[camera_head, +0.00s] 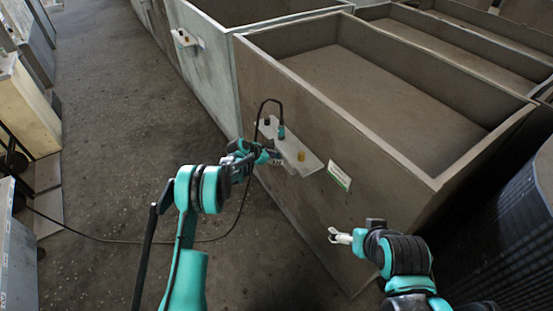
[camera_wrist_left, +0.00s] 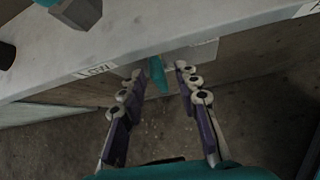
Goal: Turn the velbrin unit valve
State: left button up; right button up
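A pale panel (camera_head: 290,148) is fixed to the side of the large grey-brown bin. My left gripper (camera_head: 272,157) is at the panel's near left edge. In the left wrist view, a small teal lever (camera_wrist_left: 157,74) sticks out at the panel's edge and looks like the valve handle. The fingers of my left gripper (camera_wrist_left: 158,88) are apart, one set on each side of the lever, with gaps visible. My right gripper (camera_head: 340,237) is in front of the bin's side, low and away from the panel. Its finger opening is too small to judge.
A yellow knob (camera_head: 301,156) and a teal plug (camera_head: 281,131) with a black cable are on the panel. A white-green label (camera_head: 339,175) is to its right. The left wrist view shows a "LOW" label (camera_wrist_left: 95,70). Open floor (camera_head: 110,130) lies left; a black ribbed cylinder (camera_head: 505,230) stands right.

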pick_arm(q)
jog(key=v, duration=1.1)
jog(key=shift+d+r, duration=0.1)
jog(key=s+a+r+m+y, duration=0.25)
jog(key=s+r+m, duration=0.95)
jog(key=s+r, duration=0.7)
jog(key=s+a+m+y, duration=0.2)
jog(key=s+m, duration=0.4)
jog(key=s, duration=0.5)
jog(key=s+a+f+m+y, duration=0.1)
jog(key=s+a+m+y, duration=0.1)
jog(key=s+m, duration=0.4)
jog(key=s, duration=0.5)
jog(key=shift+s+a+f+t, duration=0.2)
jog(key=shift+s+t, duration=0.1)
jog(key=shift+s, duration=0.1)
